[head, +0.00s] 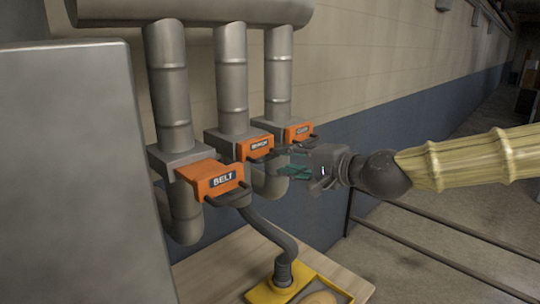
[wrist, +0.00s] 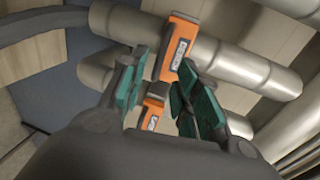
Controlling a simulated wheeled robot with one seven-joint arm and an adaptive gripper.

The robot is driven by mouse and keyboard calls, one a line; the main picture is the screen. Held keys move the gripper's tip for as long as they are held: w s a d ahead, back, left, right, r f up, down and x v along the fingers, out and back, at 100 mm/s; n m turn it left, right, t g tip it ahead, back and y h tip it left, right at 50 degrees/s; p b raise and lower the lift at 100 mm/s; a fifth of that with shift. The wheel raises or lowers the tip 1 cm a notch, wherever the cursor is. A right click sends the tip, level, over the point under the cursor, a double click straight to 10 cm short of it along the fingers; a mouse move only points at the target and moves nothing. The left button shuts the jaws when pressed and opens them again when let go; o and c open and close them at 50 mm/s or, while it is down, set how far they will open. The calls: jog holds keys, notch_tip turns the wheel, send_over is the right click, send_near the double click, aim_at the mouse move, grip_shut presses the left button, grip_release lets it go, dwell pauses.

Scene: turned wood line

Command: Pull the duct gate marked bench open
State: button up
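The bench duct gate (head: 254,144) is the middle of three orange gates in the head view, with a dark handle (head: 261,154) on its front. My gripper (head: 289,172) comes in from the right, with teal finger pads just right of and below that handle. It looks apart from the handle. In the wrist view my gripper (wrist: 163,95) is open, with a clear gap between the pads and nothing held. A larger orange gate (wrist: 176,50) shows beyond the fingertips, and a smaller one (wrist: 153,113) shows between the fingers. Their labels are hard to read there.
The belt gate (head: 213,180) is nearer, at left, and a third gate (head: 298,132) is beyond the bench gate. Grey vertical ducts (head: 232,80) rise above them. A large grey cabinet (head: 70,170) blocks the left. A wooden bench top (head: 225,265) lies below.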

aim_at(272, 158)
jog(key=shift+p+x, duration=1.05)
jog(key=shift+x, duration=2.4)
jog(key=shift+c, duration=0.2)
jog(key=shift+f, duration=0.1)
grip_shut()
jog(key=shift+s, duration=0.1)
